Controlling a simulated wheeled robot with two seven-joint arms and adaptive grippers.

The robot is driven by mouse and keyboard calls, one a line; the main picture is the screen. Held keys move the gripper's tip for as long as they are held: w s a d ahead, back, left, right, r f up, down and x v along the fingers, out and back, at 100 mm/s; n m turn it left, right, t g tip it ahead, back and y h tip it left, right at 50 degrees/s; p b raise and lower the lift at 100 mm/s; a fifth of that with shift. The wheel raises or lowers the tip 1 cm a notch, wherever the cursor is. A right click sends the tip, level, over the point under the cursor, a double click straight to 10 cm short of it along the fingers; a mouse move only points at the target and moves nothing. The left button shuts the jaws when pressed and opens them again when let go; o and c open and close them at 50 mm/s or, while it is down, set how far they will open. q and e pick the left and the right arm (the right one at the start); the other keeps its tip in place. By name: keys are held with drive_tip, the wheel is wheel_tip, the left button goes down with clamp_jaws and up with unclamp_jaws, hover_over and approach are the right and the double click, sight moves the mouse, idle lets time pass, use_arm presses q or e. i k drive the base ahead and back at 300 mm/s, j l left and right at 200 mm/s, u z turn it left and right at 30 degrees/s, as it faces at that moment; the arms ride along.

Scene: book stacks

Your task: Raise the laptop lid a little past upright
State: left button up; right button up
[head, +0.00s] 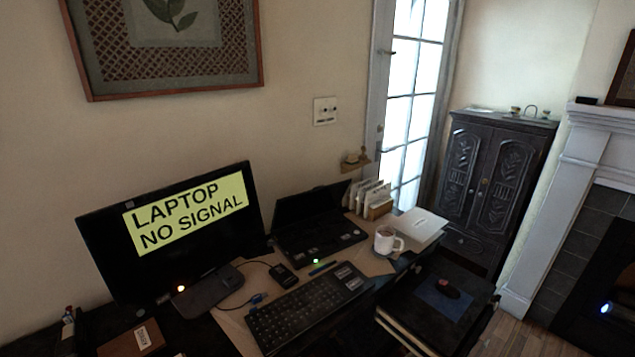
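A black laptop (322,239) sits on the desk in the middle of the head view, right of a large monitor. Its dark lid (308,207) is raised from the base and stands up at the back; its exact angle is hard to tell. The screen side is dark. A small green light shows near the front edge of the base. Neither of my grippers is in view.
The monitor (177,230) reads "LAPTOP NO SIGNAL". A keyboard (308,309) and a small black device (284,275) lie in front of the laptop. A white mug (386,241), a file holder (378,210) and a white box (418,227) stand right of it.

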sight(292, 209)
drive_tip(key=i+l, duration=0.35)
drive_tip(key=i, duration=0.15)
drive_tip(key=i+l+u, duration=0.1)
drive_tip(key=i+l, duration=0.25)
drive_tip(key=i, duration=0.15)
